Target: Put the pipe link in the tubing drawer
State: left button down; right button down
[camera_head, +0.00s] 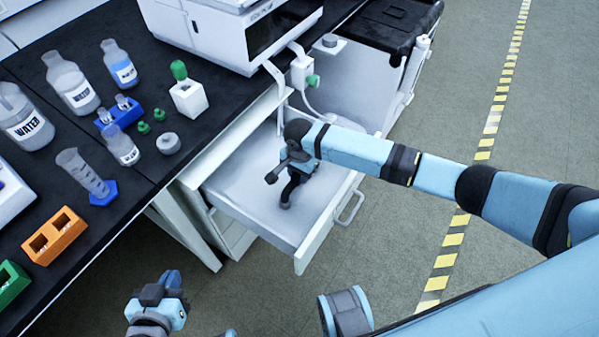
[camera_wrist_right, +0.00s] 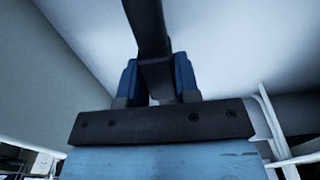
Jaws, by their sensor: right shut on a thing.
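The tubing drawer (camera_head: 235,192) is pulled open below the black bench and its light floor shows. My right gripper (camera_head: 300,166) is over the inside of the drawer, shut on the dark pipe link (camera_head: 288,190). In the right wrist view the pipe link (camera_wrist_right: 148,28) is a black bar between the blue fingers of the right gripper (camera_wrist_right: 158,80). It extends away toward the pale drawer floor; whether it touches the floor I cannot tell. My left gripper (camera_head: 165,288) is low at the bottom left, away from the drawer, and its finger opening is unclear.
The bench holds bottles (camera_head: 70,82), a blue rack (camera_head: 120,113), an orange block (camera_head: 55,235) and a cylinder (camera_head: 85,172). A white instrument (camera_head: 235,35) stands at the back, with pale tubing (camera_head: 275,75) beside the drawer. The drawer handle (camera_head: 350,208) sticks out at the front. Floor beyond is clear.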

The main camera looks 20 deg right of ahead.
pick_arm(q)
jog(key=shift+f, duration=0.15)
pick_arm(e)
jog(key=c, duration=0.8)
grip_release()
jog(key=shift+f, duration=0.15)
jog(key=shift+c, duration=0.2)
pick_arm(q)
jog(key=shift+a, duration=0.1)
jog(key=p, duration=0.3)
jog(key=shift+s+a+g, duration=0.2)
jog(key=shift+a+g, duration=0.05)
jog(key=shift+g, duration=0.05)
pick_arm(e)
notch_tip(320, 180, up, 12)
pick_arm(q)
jog(key=shift+r, duration=0.2)
